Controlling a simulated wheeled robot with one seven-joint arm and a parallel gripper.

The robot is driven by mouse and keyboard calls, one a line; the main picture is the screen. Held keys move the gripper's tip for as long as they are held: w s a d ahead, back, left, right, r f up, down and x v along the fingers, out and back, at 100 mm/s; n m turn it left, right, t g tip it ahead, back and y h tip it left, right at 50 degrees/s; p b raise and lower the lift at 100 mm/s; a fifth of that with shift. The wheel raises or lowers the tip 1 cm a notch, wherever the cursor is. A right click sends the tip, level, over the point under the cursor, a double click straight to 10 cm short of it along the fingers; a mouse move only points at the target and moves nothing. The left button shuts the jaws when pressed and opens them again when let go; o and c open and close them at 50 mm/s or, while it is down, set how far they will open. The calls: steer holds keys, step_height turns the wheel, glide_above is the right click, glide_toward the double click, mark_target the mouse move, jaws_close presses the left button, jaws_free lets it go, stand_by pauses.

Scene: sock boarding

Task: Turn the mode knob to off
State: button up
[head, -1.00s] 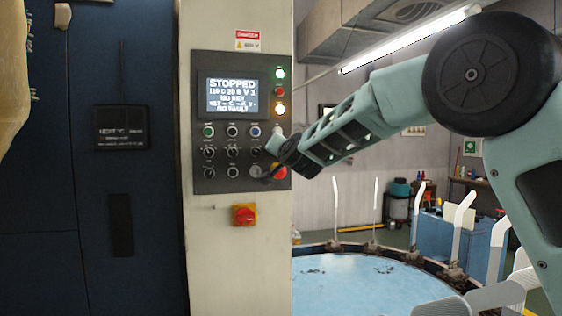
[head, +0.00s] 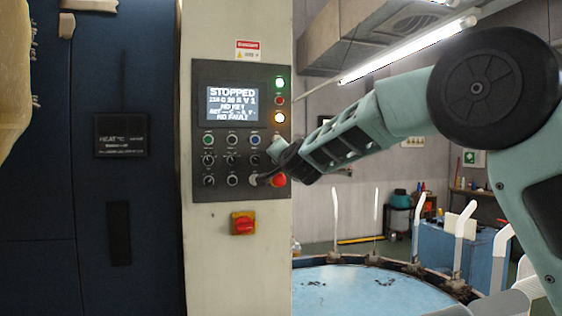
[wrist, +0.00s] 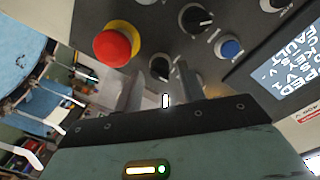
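The control panel (head: 243,185) has several black knobs with white pointers; labels are too small to read, so I cannot tell which is the mode knob. My gripper (head: 262,178) is at the panel's lower right, beside the red mushroom button (head: 279,181). In the wrist view my gripper (wrist: 157,88) has its two fingers apart, with one black knob (wrist: 160,67) showing between them near the tips. I cannot tell whether they touch it. Another black knob (wrist: 196,18) and a blue button (wrist: 230,48) lie beyond. The screen (head: 233,103) reads STOPPED, NO KEY, NO FAULT.
The red mushroom button (wrist: 117,44) is close beside one finger. A red rotary switch on a yellow plate (head: 243,223) is below the panel. A round blue table (head: 370,290) with white upright forms stands at the right.

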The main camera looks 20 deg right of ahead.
steer(key=shift+s, duration=0.1)
steer(key=s+b, duration=0.3)
steer(key=s, duration=1.4)
steer(key=shift+a+r, duration=0.25)
steer(key=shift+s, duration=0.1)
